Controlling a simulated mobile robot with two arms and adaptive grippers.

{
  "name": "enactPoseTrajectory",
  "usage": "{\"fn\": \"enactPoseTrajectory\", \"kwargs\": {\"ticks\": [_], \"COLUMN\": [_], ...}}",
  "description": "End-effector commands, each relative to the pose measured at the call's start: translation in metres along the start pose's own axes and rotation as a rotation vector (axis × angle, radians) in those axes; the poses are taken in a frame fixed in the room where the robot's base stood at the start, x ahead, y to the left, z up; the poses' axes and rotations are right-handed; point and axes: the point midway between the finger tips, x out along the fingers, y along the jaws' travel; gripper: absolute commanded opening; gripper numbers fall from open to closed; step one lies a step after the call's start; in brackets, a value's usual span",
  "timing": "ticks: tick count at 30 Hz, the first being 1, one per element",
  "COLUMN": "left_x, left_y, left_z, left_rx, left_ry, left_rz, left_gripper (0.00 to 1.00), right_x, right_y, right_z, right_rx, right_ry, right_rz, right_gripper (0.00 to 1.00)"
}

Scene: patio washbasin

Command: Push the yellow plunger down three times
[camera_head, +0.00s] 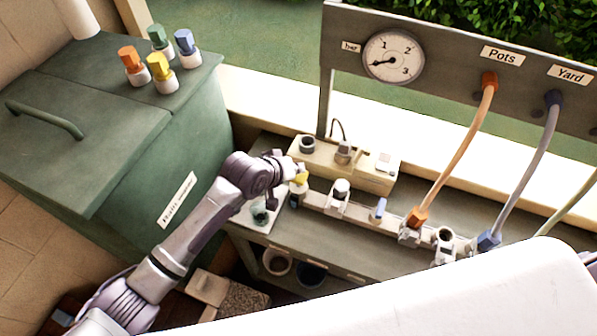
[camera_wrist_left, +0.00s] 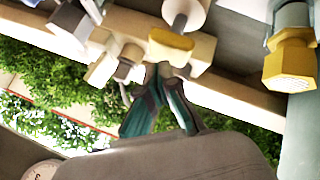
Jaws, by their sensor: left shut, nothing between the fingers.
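The yellow plunger (camera_head: 301,178) stands upright at the left end of the pale manifold on the bench. In the left wrist view, which is turned upside down, its yellow cap (camera_wrist_left: 172,40) shows just past my fingertips. My left gripper (camera_head: 288,170) is shut and empty, close beside and above the cap. Its teal-grey fingers (camera_wrist_left: 163,72) point at the cap in the wrist view. I cannot tell whether they touch it. Part of the plunger is hidden by the gripper. My right gripper does not show.
A cream box (camera_head: 375,178) with fittings stands just behind the manifold (camera_head: 365,215). An orange hose (camera_head: 462,150) and a blue-grey hose (camera_head: 530,165) rise from the manifold's right side. A green cabinet (camera_head: 100,110) with coloured caps stands left. A pressure gauge (camera_head: 393,57) is behind.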

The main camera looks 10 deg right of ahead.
Motion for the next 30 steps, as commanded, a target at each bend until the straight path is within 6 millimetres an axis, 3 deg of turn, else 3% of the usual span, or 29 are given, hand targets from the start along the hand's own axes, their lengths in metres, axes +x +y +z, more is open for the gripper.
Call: {"fn": "enactPoseTrajectory", "kwargs": {"ticks": [30], "left_x": [0.0095], "left_y": [-0.0069], "left_z": [0.0076], "left_rx": [-0.001], "left_ry": [-0.002], "left_rz": [0.0], "left_gripper": [0.0], "right_x": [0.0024], "right_y": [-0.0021], "right_z": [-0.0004], "right_rx": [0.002], "right_ry": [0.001], "right_rz": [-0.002], "right_gripper": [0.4]}}
